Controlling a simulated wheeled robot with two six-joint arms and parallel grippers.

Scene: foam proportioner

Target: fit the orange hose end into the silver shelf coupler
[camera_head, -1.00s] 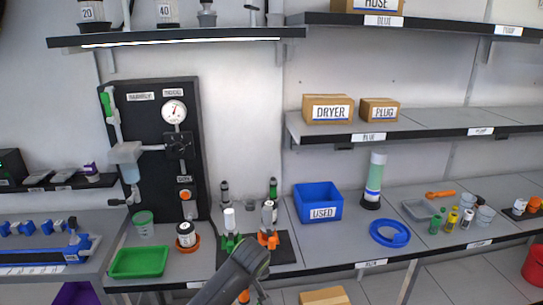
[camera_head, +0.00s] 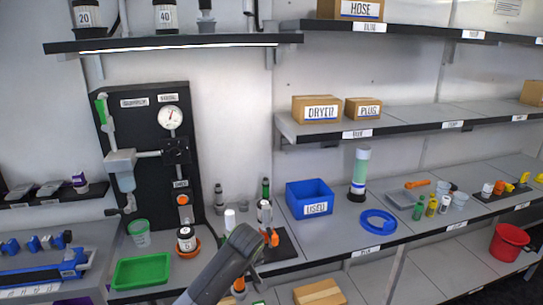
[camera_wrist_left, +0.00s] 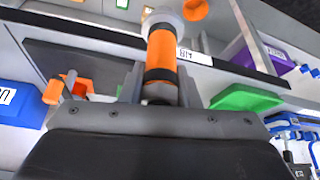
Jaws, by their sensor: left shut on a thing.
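My left gripper (camera_wrist_left: 160,92) is shut on an orange cylinder with black bands (camera_wrist_left: 160,60), which looks like the hose end. A pale silver round piece (camera_wrist_left: 166,18) shows at its far end; I cannot tell if it belongs to the cylinder. In the head view, my grey left arm covers most of the gripper, and a bit of orange (camera_head: 238,285) shows beside it, below the bench edge. A grey fitting (camera_head: 206,20) stands on the top left shelf; I cannot tell if it is the silver coupler. My right gripper is not in view.
A black panel with a gauge (camera_head: 171,118) stands behind. A lower shelf carries a cardboard box (camera_head: 320,294).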

